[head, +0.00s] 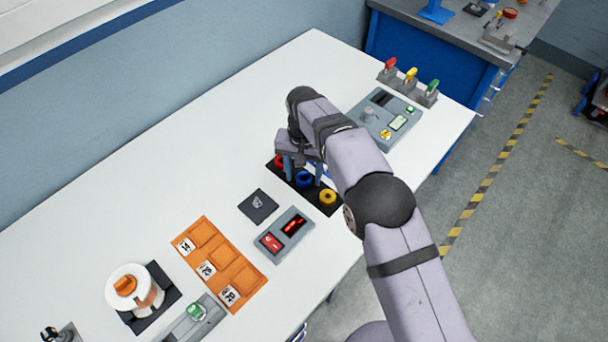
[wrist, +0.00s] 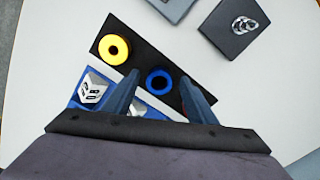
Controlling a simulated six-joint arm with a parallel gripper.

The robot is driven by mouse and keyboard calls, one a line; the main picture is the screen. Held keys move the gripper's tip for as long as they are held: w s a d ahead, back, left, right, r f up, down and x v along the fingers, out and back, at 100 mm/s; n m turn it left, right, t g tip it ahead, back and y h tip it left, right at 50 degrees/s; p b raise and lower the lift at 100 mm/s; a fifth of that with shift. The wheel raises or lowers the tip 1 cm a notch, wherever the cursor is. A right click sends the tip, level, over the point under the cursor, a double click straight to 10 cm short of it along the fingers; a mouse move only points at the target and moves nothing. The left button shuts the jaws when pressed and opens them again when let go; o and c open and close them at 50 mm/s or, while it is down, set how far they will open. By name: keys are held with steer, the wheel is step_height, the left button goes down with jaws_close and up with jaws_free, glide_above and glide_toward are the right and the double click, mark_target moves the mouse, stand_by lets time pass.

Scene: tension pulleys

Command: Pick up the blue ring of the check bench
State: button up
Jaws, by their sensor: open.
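The blue ring (head: 304,179) sits on a black strip (head: 318,208) on the white table, between a red ring (head: 279,161) and a yellow ring (head: 327,197). In the wrist view the blue ring (wrist: 159,81) shows between my fingers, with the yellow ring (wrist: 113,47) up and to the left. My gripper (head: 304,177) is open and points down over the blue ring, one finger on each side. Its fingers also show in the wrist view (wrist: 159,77). I cannot tell the exact height of the fingertips.
A grey box with red displays (head: 285,235) and a small black pad (head: 258,207) lie near the strip. A grey panel (head: 385,120) stands behind my arm. A blue piece with white blocks (wrist: 93,90) lies beside the strip. An orange tray (head: 219,264) is at lower left.

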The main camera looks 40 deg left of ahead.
steer(key=shift+f, duration=0.5)
steer(key=c, duration=1.2)
steer(key=shift+o, duration=0.2)
steer(key=shift+r, duration=0.15)
step_height(320, 180, up, 10)
steer(key=b, duration=0.3)
steer(key=shift+r+p, duration=2.4)
steer(key=shift+p, duration=0.7)
